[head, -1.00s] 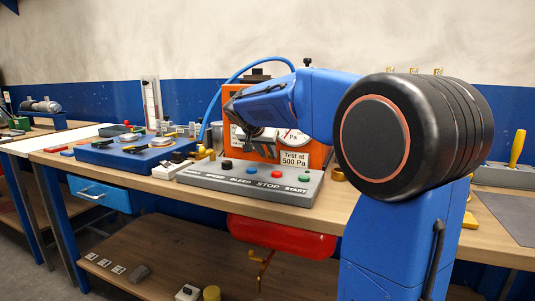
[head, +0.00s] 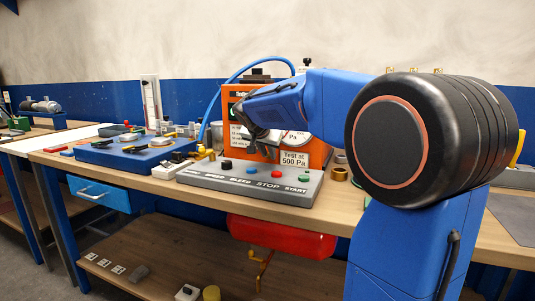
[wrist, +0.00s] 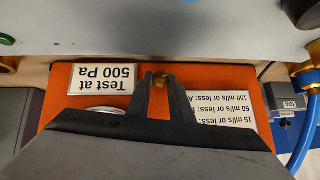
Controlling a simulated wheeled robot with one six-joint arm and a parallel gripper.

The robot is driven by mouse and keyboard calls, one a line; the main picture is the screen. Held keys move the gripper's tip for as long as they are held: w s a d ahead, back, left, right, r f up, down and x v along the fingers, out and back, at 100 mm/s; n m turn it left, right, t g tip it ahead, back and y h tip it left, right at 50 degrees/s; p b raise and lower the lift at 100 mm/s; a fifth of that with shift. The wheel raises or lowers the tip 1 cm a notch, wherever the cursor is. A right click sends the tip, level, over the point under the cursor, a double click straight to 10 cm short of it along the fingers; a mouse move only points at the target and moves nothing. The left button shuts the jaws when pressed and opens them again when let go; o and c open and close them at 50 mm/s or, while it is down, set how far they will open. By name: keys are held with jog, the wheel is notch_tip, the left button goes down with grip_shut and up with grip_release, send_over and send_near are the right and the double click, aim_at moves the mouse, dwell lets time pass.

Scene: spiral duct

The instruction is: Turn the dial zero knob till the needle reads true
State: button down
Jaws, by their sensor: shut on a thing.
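The small brass dial zero knob (wrist: 161,79) shows between my fingertips in the wrist view, at the front of the orange tester (wrist: 60,78). My gripper (wrist: 163,80) is shut on it. The dial (head: 297,139) is a white round face marked Pa, partly hidden by my arm in the head view. Only a sliver of the dial (wrist: 104,109) shows beside my fingers in the wrist view. I cannot read the needle. The knob is hidden behind my gripper (head: 267,153) in the head view.
A grey panel (head: 228,182) with coloured buttons stands in front of the tester. A "Test at 500 Pa" label (head: 295,159) is beside my gripper. A blue hose (head: 213,98) arches behind. A blue tray (head: 100,153) with tools lies to the left.

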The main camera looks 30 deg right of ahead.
jog(key=t, duration=0.1)
jog(key=m+t+y, duration=0.2)
jog(key=shift+s+d+f+t, duration=0.2)
jog(key=shift+s+d+t, duration=0.1)
jog(key=shift+s, duration=0.05)
jog(key=shift+m, duration=0.3)
dwell(0.4)
jog(key=c, duration=1.9)
grip_release()
jog(key=shift+o, duration=0.2)
jog(key=v, duration=1.7)
jog(key=shift+s+d, duration=0.25)
jog(key=shift+s, duration=0.1)
